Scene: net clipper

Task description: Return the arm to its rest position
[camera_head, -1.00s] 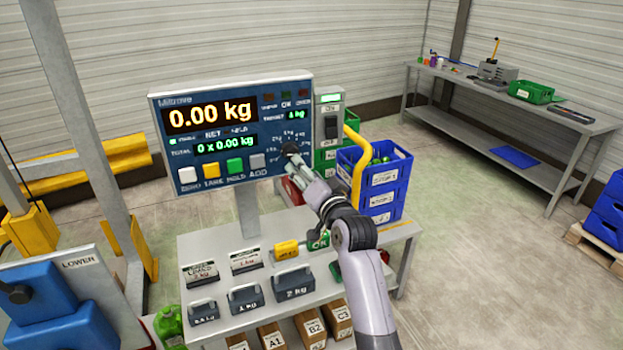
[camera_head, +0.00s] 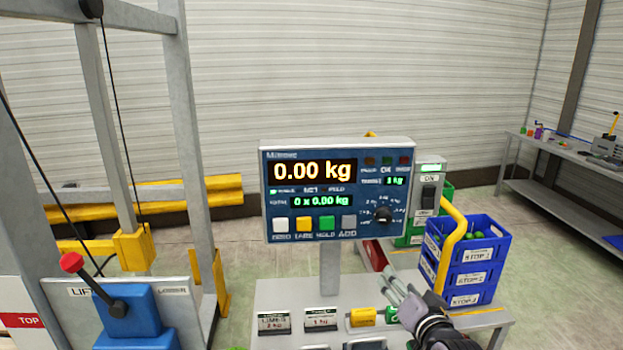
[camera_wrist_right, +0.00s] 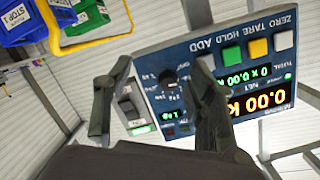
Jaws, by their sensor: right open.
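My right gripper (camera_head: 391,284) is in the lower right of the head view, below the scale display panel (camera_head: 337,231) and apart from it. In the right wrist view its two fingers (camera_wrist_right: 158,105) stand apart with nothing between them. The panel also shows there, upside down (camera_wrist_right: 200,60). It reads 0.00 kg and has a row of coloured buttons and a black knob (camera_head: 383,215). My left gripper is not in view.
A grey bench (camera_head: 290,290) below the panel holds weights and labelled cards. Blue crates (camera_head: 470,268) with a yellow curved bar (camera_head: 452,236) stand right of my gripper. A blue lever box (camera_head: 130,318) with a red knob and a metal frame stand at left.

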